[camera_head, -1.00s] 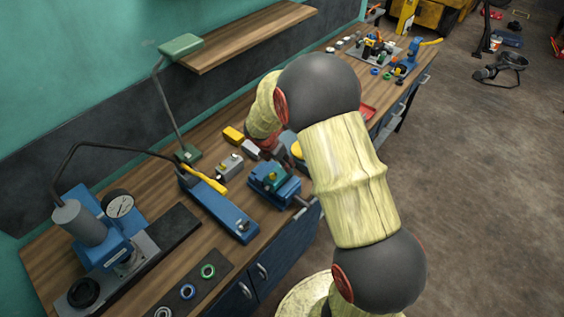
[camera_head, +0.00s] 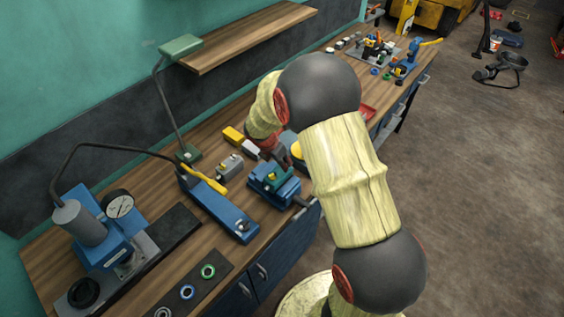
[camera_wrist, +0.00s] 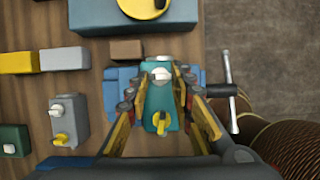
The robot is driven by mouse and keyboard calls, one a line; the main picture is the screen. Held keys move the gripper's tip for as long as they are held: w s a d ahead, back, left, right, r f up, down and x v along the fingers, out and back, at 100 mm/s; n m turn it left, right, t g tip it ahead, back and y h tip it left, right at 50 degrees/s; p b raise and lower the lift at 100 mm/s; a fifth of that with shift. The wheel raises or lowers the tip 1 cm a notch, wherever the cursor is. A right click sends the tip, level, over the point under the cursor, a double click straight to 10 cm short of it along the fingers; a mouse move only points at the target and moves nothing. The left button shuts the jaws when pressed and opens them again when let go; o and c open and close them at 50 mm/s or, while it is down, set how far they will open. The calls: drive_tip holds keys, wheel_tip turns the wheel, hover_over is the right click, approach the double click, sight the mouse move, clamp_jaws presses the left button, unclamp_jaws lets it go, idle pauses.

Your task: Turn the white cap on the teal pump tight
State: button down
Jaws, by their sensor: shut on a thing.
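The teal pump (camera_wrist: 158,98) shows in the middle of the wrist view, over a blue vise (camera_wrist: 116,100). It has a white cap (camera_wrist: 161,73) at its far end and a yellow lever (camera_wrist: 160,122) at its near end. My gripper (camera_wrist: 158,84) has one finger on each side of the teal body and appears shut on it, with the cap between the far ends of the fingers. I cannot tell whether a finger touches the cap. In the head view the blue vise (camera_head: 275,187) stands near the bench's front edge; finger contact does not show there.
A grey part (camera_wrist: 68,118) with a white cap and yellow lever stands left of the vise. A brown block (camera_wrist: 126,50) and a blue box (camera_wrist: 95,18) lie beyond it. The vise handle (camera_wrist: 231,90) sticks out at right. A long blue tool (camera_head: 225,212) lies nearby.

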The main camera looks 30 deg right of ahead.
drive_tip(key=shift+m, duration=0.4)
drive_tip(key=m, duration=0.1)
drive_tip(key=m+g, duration=0.1)
drive_tip(key=m+g+p, duration=0.1)
drive_tip(key=m, duration=0.1)
drive_tip(key=shift+w, duration=0.25)
drive_tip(key=m, duration=0.1)
drive_tip(key=m+g, duration=0.1)
drive_tip(key=m, duration=0.3)
drive_tip(key=shift+w+d+g+p, duration=0.1)
drive_tip(key=shift+w+g+p, duration=0.15)
drive_tip(key=shift+g+p, duration=0.15)
drive_tip(key=m+y, duration=0.1)
drive_tip(key=m, duration=0.2)
drive_tip(key=m+g, duration=0.1)
drive_tip(key=m, duration=0.1)
drive_tip(key=shift+w+d+m+g+y, duration=0.2)
drive_tip(key=shift+m+g+y, duration=0.1)
drive_tip(key=shift+m+y, duration=0.1)
drive_tip(key=shift+d+m+g+y, duration=0.15)
drive_tip(key=shift+m+y, duration=0.25)
drive_tip(key=shift+m, duration=0.7)
drive_tip(key=shift+m+g+y, duration=0.15)
drive_tip(key=shift+m+y, duration=0.25)
drive_tip(key=shift+m, duration=0.7)
drive_tip(key=c, duration=1.5)
unclamp_jaws()
drive_tip(key=shift+c, duration=0.2)
